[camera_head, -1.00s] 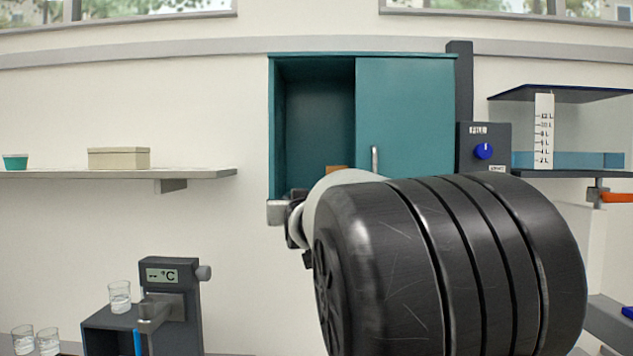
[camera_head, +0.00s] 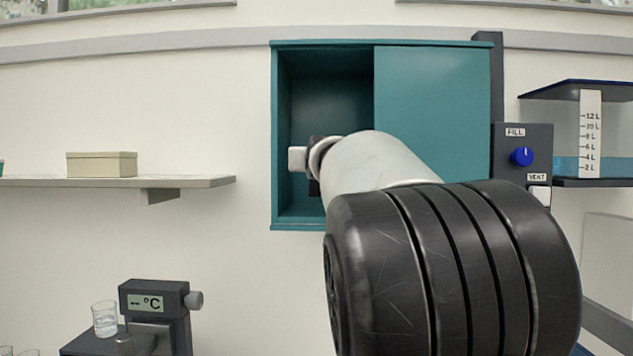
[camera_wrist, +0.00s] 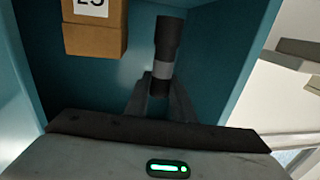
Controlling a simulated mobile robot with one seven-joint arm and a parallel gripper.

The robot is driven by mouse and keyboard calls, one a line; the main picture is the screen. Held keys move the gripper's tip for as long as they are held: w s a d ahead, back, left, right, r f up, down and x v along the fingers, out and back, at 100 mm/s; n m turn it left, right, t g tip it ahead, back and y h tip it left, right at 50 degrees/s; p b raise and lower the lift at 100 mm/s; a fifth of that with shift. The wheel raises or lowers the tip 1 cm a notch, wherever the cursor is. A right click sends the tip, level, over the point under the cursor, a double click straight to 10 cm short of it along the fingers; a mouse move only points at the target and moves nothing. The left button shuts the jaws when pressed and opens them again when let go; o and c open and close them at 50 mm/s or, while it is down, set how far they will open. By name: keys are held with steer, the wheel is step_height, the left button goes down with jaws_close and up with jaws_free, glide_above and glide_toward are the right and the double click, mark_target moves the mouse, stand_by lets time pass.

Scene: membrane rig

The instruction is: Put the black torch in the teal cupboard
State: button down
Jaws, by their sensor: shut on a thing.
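The teal cupboard (camera_head: 432,105) hangs on the wall, its left half open and its right half covered by a teal sliding door. My gripper (camera_wrist: 160,97) is inside the open half and shut on the black torch (camera_wrist: 166,38). The torch is dark with a grey band and points away from my gripper into the cupboard. In the wrist view teal cupboard walls (camera_wrist: 222,45) surround it; I cannot tell whether it touches the cupboard floor. In the head view my arm hides the torch and the gripper's fingers.
A brown box with a number label (camera_wrist: 95,28) stands in the cupboard, left of the torch in the wrist view. A dark panel with a blue knob (camera_head: 521,157) and a water tank (camera_head: 590,135) are right of the cupboard. A shelf (camera_head: 210,182) bears a beige box (camera_head: 101,165).

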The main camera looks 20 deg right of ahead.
mark_target(316, 183)
steer(key=shift+f, duration=2)
steer(key=shift+f+b, duration=0.2)
steer(key=shift+b, duration=0.15)
steer(key=c, duration=1.5)
jaws_free()
steer(key=shift+r, duration=0.15)
